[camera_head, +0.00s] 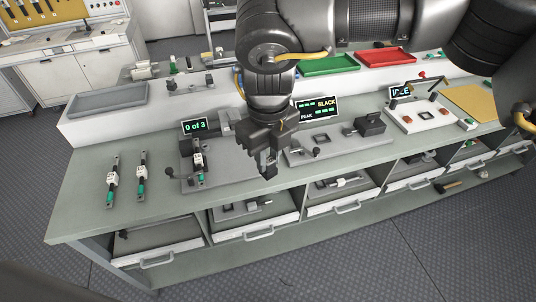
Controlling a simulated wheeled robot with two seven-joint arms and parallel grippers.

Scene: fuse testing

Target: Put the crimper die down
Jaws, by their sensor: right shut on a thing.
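My right gripper (266,157) hangs over the workbench, pointing down, near the front edge of the bench top. It is shut on a small dark block, the crimper die (270,169), which is partly hidden by the fingers. Below and behind the gripper are a grey plate (226,172) on the left and the device with the SLACK and PEAK display (317,109) on the right. I cannot tell whether the die touches the surface. My left gripper is not in view.
Two fuses (112,182) with green ends lie at the bench's left, and another (198,165) sits on the grey plate below the "0 of 3" display (194,127). A grey tray (108,99), a green tray (329,65) and a red tray (386,57) stand behind. Open drawers (252,215) lie below.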

